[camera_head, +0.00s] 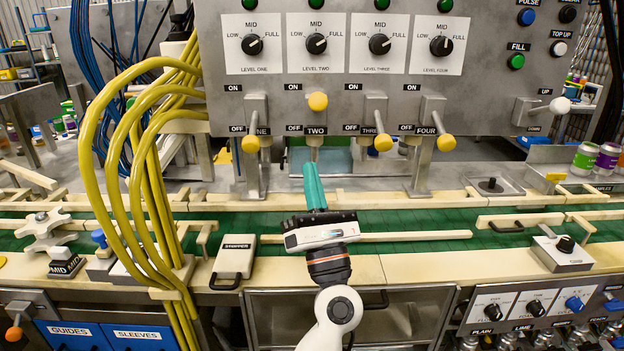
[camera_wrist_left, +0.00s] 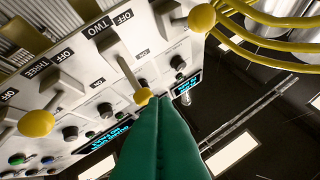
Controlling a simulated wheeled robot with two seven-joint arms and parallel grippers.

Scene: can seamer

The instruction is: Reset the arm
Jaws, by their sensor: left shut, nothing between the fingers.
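My left gripper (camera_head: 311,168) points up toward the grey control panel (camera_head: 345,75), its teal fingers closed together with nothing between them. The fingers also fill the lower middle of the left wrist view (camera_wrist_left: 163,105). The fingertips are below lever TWO, whose yellow knob (camera_head: 317,101) sits higher than the others. That knob (camera_wrist_left: 142,96) appears beside the fingertips in the left wrist view; I cannot tell if they touch. Levers ONE (camera_head: 250,144), THREE (camera_head: 382,142) and FOUR (camera_head: 446,142) have their knobs down by the OFF side. My right gripper is not in view.
Yellow hoses (camera_head: 125,130) hang left of the gripper. A green conveyor (camera_head: 420,222) with pale rails runs across below it. A white-knobbed lever (camera_head: 559,105) sticks out at the panel's right. Cans (camera_head: 584,158) stand at the far right. A STOPPER block (camera_head: 235,258) lies left of my arm.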

